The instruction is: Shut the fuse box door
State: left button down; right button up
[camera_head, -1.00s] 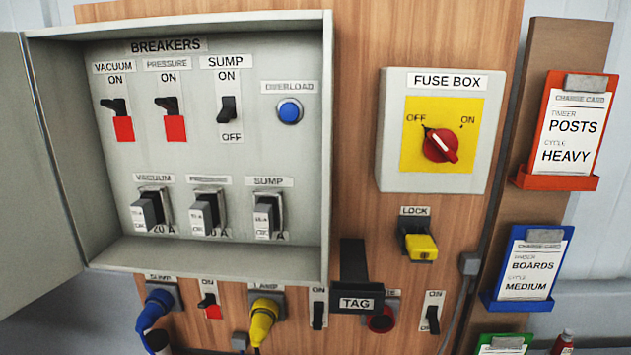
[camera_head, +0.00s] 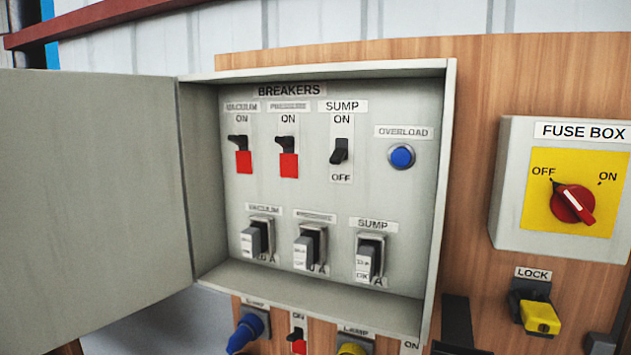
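The open grey breaker cabinet (camera_head: 448,150) is mounted on the wooden board. Its grey door (camera_head: 90,200) is hinged on the cabinet's left edge and stands wide open to the left. Inside are the vacuum, pressure and sump switches, a blue overload button (camera_head: 401,157) and a row of three plug-in fuses. The box labelled FUSE BOX (camera_head: 510,180), with a red rotary switch (camera_head: 572,204) on a yellow plate, is at the right. Neither of my grippers is in view.
Below the cabinet are a blue plug (camera_head: 245,332), a yellow plug (camera_head: 352,348) and small switches. A yellow lock (camera_head: 540,317) sits under the FUSE BOX. A dark red beam (camera_head: 100,20) crosses the upper left. No object shows in front of the open door.

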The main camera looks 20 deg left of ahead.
aim_at(93, 233)
jog(key=j+u, duration=0.15)
jog(key=u, duration=0.2)
jog(key=j+u, duration=0.15)
jog(key=u, duration=0.15)
jog(key=j+u, duration=0.2)
jog(key=u, duration=0.15)
